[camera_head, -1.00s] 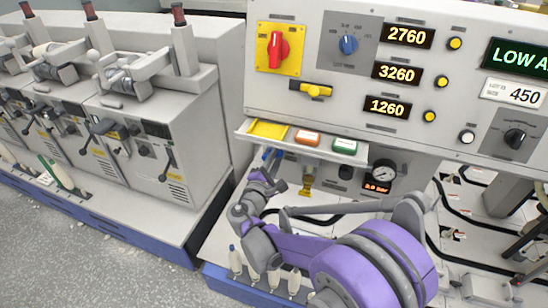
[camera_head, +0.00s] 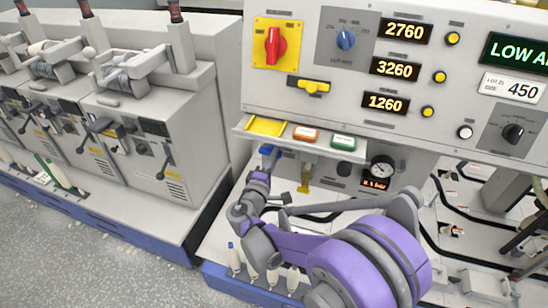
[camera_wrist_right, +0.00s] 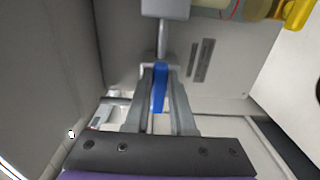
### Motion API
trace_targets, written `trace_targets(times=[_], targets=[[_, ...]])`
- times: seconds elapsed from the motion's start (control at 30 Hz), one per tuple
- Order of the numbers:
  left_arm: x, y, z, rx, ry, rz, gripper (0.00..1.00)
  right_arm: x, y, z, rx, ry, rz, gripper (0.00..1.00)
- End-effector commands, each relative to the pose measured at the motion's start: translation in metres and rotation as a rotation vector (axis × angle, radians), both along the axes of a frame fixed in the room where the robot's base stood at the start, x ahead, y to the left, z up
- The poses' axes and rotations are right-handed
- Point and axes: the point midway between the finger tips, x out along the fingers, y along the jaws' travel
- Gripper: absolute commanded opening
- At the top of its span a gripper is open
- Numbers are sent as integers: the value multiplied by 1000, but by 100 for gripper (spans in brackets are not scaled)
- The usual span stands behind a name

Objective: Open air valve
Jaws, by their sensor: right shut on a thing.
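The air valve's blue handle (camera_head: 267,150) shows just under the small tray on the machine's front, with my right gripper (camera_head: 264,163) at it. In the right wrist view the blue handle (camera_wrist_right: 160,88) lies between the two grey fingers of my right gripper (camera_wrist_right: 161,72), which is shut on it. A grey stem and block (camera_wrist_right: 165,8) sit beyond the handle. The round pressure gauge (camera_head: 382,167) and its small red-lit display (camera_head: 376,184) are to the right of the valve; the digits are small. My left gripper is not in view.
The tray (camera_head: 291,147) with yellow, orange and green items overhangs the valve. A yellow-ended fitting (camera_head: 304,187) hangs to the right of it. The panel (camera_head: 290,107) above has a red switch (camera_head: 275,45) and a lit "LOW A" display (camera_head: 517,52), cut off. White bobbins stand below my arm.

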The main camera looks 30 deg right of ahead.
Motion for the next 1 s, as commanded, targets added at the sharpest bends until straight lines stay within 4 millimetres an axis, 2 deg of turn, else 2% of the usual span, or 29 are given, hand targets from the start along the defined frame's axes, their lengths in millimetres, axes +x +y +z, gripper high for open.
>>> trace_targets(times=[0.37,0.4,0.53,0.57,0.87,1.0], targets=[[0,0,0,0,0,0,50,0,0,-1,5,-4,0,0],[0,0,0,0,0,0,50,0,0,-1,5,-4,0,26],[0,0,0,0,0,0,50,0,0,0,4,-3,0,49],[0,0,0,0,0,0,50,0,0,0,4,-3,0,52],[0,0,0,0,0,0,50,-1,1,0,3,-3,1,52],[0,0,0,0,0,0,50,-9,13,0,3,-2,3,52]])
